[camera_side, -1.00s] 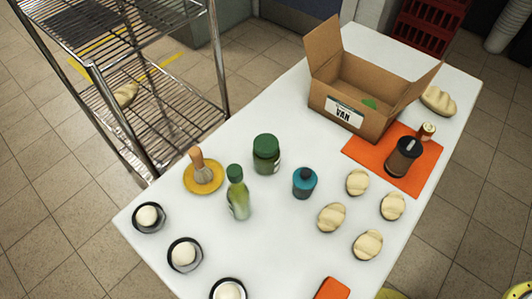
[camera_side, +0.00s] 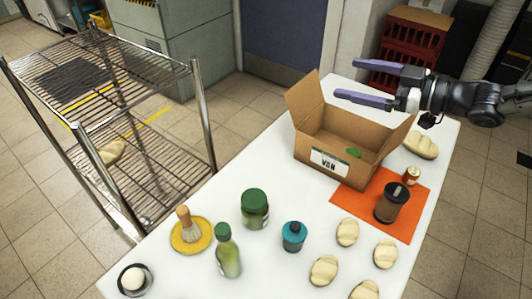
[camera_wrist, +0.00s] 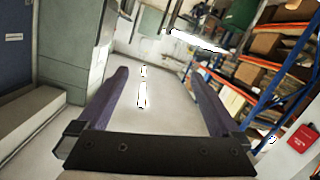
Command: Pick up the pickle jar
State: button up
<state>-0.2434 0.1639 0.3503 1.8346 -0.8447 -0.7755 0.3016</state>
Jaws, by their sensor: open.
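The pickle jar (camera_side: 255,211) looks like a squat green glass jar with a dark green lid. It stands upright near the middle of the white table in the side view. My gripper (camera_side: 347,79) is at the upper right, above the far end of the table and behind the cardboard box, well away from the jar. Its two purple fingers are spread apart with nothing between them. In the wrist view my gripper (camera_wrist: 158,72) points out over the room's floor, and the jar is not in sight.
A green bottle (camera_side: 228,255) and a teal bottle (camera_side: 293,237) flank the jar. A brush (camera_side: 188,226) rests on a yellow dish at left. The open cardboard box (camera_side: 322,168), an orange mat (camera_side: 349,202) with a dark grinder (camera_side: 391,206), and several bread rolls lie rightward.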

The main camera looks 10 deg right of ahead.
jog(key=s+a+f+n+g+y, duration=0.2)
jog(key=a+f+g, duration=0.2)
jog(key=a+f, duration=0.5)
jog(key=g, duration=0.3)
send_near(242, 200)
jog(key=shift+h, duration=0.4)
jog(key=w+a+f, duration=0.2)
jog(key=a+f, duration=0.1)
jog(key=shift+r+x, duration=0.2)
jog(key=shift+x, duration=3.15)
jog(key=shift+a, duration=0.1)
grip_shut()
jog(key=shift+r, duration=0.25)
